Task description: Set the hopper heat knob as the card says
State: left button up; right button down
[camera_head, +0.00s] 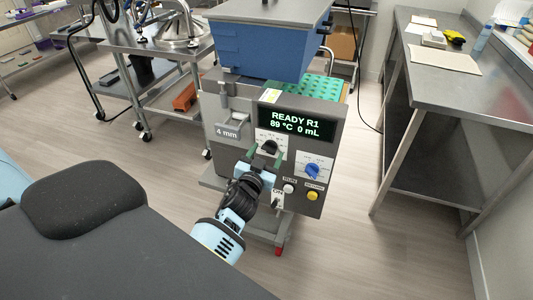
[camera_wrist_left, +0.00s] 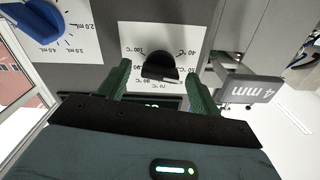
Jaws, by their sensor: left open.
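The hopper heat knob is a black knob on a white temperature dial; it shows in the wrist view (camera_wrist_left: 160,66) and below the display in the head view (camera_head: 270,147). A white mark on the knob is at its lower edge in the wrist view, near small figures I cannot read surely. My left gripper (camera_head: 264,158) is open, its green fingers on either side of the knob in the wrist view (camera_wrist_left: 160,85), with gaps visible. The display (camera_head: 295,124) reads READY R1, 89 °C, 0 mL. My right gripper is out of view.
A blue volume knob (camera_head: 312,171) sits right of the heat dial; it is also at upper left in the wrist view (camera_wrist_left: 30,20). White (camera_head: 288,188) and yellow (camera_head: 312,196) buttons are below. The "4 mm" bracket (camera_head: 229,131) juts out left. A steel bench (camera_head: 480,98) stands right.

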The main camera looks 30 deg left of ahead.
pick_arm(q)
jog(key=shift+w+a, duration=0.15)
jog(key=shift+w, duration=0.25)
jog(key=shift+c, duration=0.3)
jog(key=c, duration=0.9)
